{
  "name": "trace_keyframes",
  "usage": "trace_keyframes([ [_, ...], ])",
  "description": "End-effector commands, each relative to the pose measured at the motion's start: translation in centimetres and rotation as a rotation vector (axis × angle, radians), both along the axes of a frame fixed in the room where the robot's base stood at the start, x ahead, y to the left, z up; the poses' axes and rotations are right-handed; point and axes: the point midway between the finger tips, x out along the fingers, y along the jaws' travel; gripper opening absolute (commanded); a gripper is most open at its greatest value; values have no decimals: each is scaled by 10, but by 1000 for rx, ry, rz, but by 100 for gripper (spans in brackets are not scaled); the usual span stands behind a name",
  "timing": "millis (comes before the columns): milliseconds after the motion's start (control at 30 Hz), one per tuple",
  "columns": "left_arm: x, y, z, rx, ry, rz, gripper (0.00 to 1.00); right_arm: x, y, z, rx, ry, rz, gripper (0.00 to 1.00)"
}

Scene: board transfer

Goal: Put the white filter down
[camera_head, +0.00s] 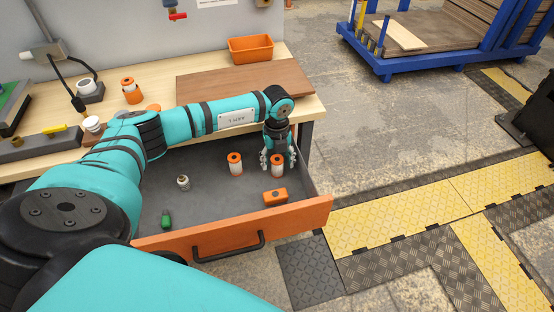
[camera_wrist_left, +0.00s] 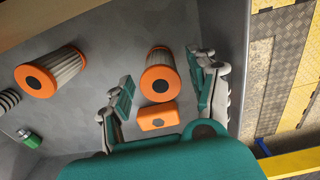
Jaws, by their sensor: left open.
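A white pleated filter (camera_head: 278,168) with an orange cap stands upright on the grey floor of the open drawer (camera_head: 245,238). My left gripper (camera_head: 279,158) is over it with its fingers open, one on each side. In the left wrist view the same filter (camera_wrist_left: 160,72) is between the spread fingers (camera_wrist_left: 162,80), with a gap on both sides. A second white filter with an orange cap (camera_head: 235,164) stands to its left in the drawer; it also shows in the left wrist view (camera_wrist_left: 50,72). My right gripper is not in view.
The drawer also holds an orange block (camera_head: 275,196), a small metal part (camera_head: 183,183) and a green part (camera_head: 166,219). On the bench are an orange bin (camera_head: 250,49), a brown board (camera_head: 215,87) and an orange-and-white part (camera_head: 131,91). The drawer's middle front is bare.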

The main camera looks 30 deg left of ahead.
Motion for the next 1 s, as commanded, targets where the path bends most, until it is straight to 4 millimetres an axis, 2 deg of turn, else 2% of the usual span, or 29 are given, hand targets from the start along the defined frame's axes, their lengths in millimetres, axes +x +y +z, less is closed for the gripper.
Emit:
trace_keyframes([
  [167,1,0,8,-1,-2,0,60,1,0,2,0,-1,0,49],
  [233,1,0,17,-1,-4,0,60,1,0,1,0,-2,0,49],
  [500,2,0,74,-1,-6,0,60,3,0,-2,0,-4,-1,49],
  [700,1,0,108,0,-3,0,60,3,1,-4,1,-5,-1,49],
  [833,0,0,119,0,0,0,60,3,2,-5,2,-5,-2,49],
  [1000,0,0,123,0,0,0,60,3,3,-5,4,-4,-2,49],
])
